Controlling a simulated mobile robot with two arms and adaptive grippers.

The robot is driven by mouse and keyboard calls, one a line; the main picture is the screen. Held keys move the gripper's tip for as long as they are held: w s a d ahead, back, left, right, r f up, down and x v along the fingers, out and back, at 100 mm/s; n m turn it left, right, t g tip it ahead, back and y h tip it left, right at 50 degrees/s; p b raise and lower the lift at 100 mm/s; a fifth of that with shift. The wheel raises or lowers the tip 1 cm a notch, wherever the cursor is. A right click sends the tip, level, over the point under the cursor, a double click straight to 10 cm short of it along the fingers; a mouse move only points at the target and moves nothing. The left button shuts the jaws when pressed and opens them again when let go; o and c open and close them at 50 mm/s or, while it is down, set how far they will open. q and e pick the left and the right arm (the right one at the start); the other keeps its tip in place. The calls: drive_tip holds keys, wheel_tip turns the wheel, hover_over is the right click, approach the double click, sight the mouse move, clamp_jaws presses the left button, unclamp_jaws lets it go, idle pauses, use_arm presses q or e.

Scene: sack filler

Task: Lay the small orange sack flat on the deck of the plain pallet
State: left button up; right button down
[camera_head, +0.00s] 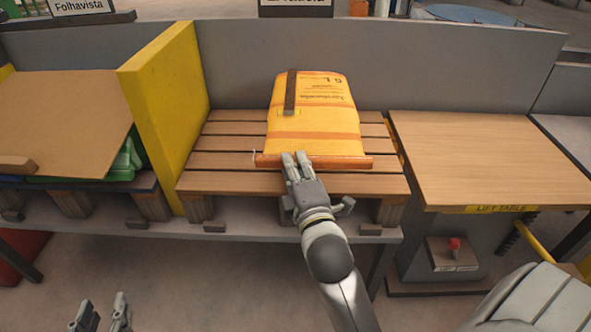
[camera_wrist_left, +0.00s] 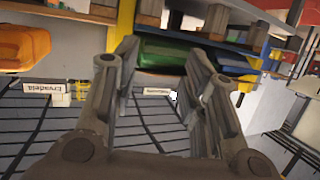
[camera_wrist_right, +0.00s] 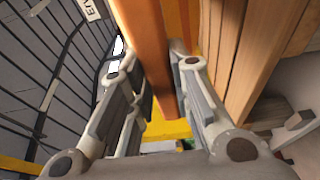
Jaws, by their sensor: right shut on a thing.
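The orange sack (camera_head: 315,115) lies over the slatted deck of the plain pallet (camera_head: 215,160) in the head view, printed side up. Its far end overlaps the grey back wall in the picture; I cannot tell whether that end is raised. An orange bar-like hem (camera_head: 345,162) runs along its near edge. My right gripper (camera_head: 296,157) is shut on this hem near its left part. In the right wrist view the hem (camera_wrist_right: 148,50) passes between the fingers, with pallet boards (camera_wrist_right: 235,60) beside it. My left gripper (camera_wrist_left: 165,85) is open and empty, low at the head view's bottom left (camera_head: 105,312).
A yellow divider (camera_head: 165,100) stands left of the pallet, with a cardboard sheet (camera_head: 60,110) over a green sack (camera_head: 125,160) beyond it. A wooden-topped lift table (camera_head: 490,155) stands to the right. Bare slats show on both sides of the sack.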

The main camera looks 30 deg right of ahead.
drive_tip(key=shift+w+d+f+b, duration=0.35)
drive_tip(key=shift+w+b, duration=0.15)
drive_tip(key=shift+w, duration=0.05)
drive_tip(key=shift+w+d+f+b, duration=0.35)
drive_tip(key=shift+w+b, duration=0.15)
use_arm(q)
wheel_tip(320, 180, up, 17)
drive_tip(key=s+d+t+h+b, duration=0.1)
drive_tip(key=s+t+h, duration=0.1)
drive_tip(key=t, duration=0.8)
drive_tip(key=shift+s+d+f+t+h+b, duration=0.2)
drive_tip(key=shift+s+d+t+h+b, duration=0.2)
drive_tip(key=shift+h, duration=0.5)
use_arm(e)
drive_tip(key=shift+w+d+f, duration=0.15)
drive_tip(key=shift+w+f, duration=0.1)
drive_tip(key=shift+f, duration=0.5)
drive_tip(key=shift+w+d+f, duration=0.1)
drive_tip(key=shift+w+f, duration=0.1)
drive_tip(key=shift+f, duration=0.5)
drive_tip(key=c, duration=1.2)
unclamp_jaws()
drive_tip(key=shift+c, duration=0.2)
drive_tip(key=v, duration=0.7)
drive_tip(key=shift+s+f, duration=0.15)
drive_tip(key=shift+s, duration=0.1)
